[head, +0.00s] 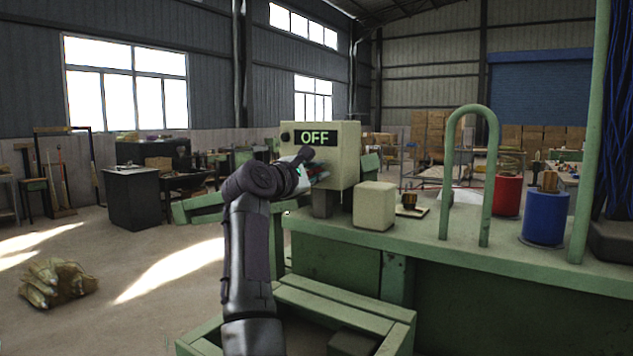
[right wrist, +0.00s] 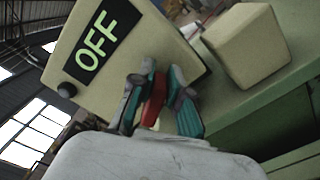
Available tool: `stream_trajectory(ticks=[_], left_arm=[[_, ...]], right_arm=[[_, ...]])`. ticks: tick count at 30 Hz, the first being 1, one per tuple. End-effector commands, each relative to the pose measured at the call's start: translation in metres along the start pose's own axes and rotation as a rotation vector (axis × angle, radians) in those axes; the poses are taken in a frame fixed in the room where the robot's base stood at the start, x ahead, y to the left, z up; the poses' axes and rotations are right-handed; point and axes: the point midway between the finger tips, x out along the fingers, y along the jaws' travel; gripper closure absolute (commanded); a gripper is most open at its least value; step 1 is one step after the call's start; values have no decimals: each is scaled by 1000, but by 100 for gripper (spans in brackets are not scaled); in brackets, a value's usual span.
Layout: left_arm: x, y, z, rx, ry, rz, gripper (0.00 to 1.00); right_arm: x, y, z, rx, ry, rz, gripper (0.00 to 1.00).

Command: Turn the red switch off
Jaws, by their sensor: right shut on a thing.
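A cream control box (head: 345,168) stands on the green machine, and its dark display (head: 315,137) reads OFF in green letters. My right gripper (head: 316,172) is at the lower front of the box, with my dark arm rising from below. In the right wrist view, my right gripper (right wrist: 160,82) has its teal and grey fingers closed on either side of the red switch (right wrist: 154,101). The switch's far end and its joint with the box are mostly hidden by the fingers. The display (right wrist: 96,41) also reads OFF there. My left gripper is not in view.
A smaller cream block (head: 374,206) sits just right of the box on the green bench. A green hoop (head: 449,180), a red spool (head: 508,195) and a blue spool (head: 546,218) stand further right. Bundled straw (head: 57,284) lies on the open floor at left.

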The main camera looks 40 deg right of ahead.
Motion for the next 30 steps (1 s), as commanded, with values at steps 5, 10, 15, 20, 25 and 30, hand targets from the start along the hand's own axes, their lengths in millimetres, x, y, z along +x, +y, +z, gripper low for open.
stream_trajectory(ticks=[5, 10, 15, 20, 25, 30], left_arm=[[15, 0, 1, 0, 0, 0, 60], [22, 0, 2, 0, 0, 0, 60], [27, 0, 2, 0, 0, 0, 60], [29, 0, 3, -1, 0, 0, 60], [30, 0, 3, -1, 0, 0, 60], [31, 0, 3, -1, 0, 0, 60]], right_arm=[[-1, -12, -10, 151, 13, -13, 100], [-1, -13, -10, 285, 12, -12, 100], [-1, -13, -10, 389, 12, -10, 100], [-1, -13, -9, 454, 10, -9, 100], [-1, -12, -9, 491, 10, -7, 100], [-1, -11, -8, 505, 10, -5, 100]])
